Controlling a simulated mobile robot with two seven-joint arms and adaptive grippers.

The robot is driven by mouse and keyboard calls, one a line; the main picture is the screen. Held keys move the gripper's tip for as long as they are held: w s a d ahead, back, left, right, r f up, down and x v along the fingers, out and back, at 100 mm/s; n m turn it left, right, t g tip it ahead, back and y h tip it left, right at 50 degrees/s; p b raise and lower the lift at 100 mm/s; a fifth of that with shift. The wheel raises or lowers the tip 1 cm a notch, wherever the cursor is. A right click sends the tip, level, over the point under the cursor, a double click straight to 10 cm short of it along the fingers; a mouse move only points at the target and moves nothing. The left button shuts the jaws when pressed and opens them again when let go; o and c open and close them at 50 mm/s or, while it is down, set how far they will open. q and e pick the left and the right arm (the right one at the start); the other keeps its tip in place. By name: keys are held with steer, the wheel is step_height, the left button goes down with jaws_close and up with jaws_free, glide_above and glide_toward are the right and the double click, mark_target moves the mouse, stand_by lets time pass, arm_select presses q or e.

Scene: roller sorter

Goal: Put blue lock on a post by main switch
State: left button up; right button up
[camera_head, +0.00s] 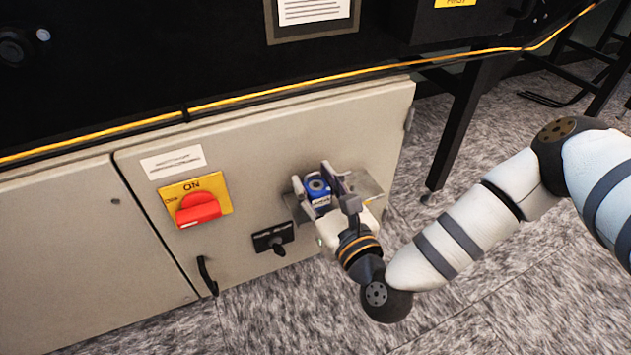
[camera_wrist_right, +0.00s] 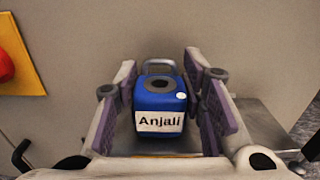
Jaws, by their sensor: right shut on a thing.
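The blue lock (camera_head: 318,190) has a metal shackle and a white label reading "Anjali", which shows clearly in the right wrist view (camera_wrist_right: 160,104). My right gripper (camera_head: 319,187) is shut on it, with a finger on each side of the lock in the right wrist view (camera_wrist_right: 160,85). The lock is in front of the cabinet door, over a small metal shelf (camera_head: 364,186). The main switch (camera_head: 198,208) is a red handle on a yellow plate marked "ON", left of the lock. I cannot make out a post. My left gripper is out of view.
The grey cabinet (camera_head: 150,245) has a black latch (camera_head: 272,238) below the lock and a black door handle (camera_head: 207,275) lower left. A yellow cable (camera_head: 330,77) runs along the cabinet's top edge. A black table leg (camera_head: 457,125) stands at the right.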

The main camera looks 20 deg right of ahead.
steer(key=shift+f, duration=0.2)
stand_by(0.3)
steer(key=o, duration=1.3)
steer(key=shift+o, duration=0.2)
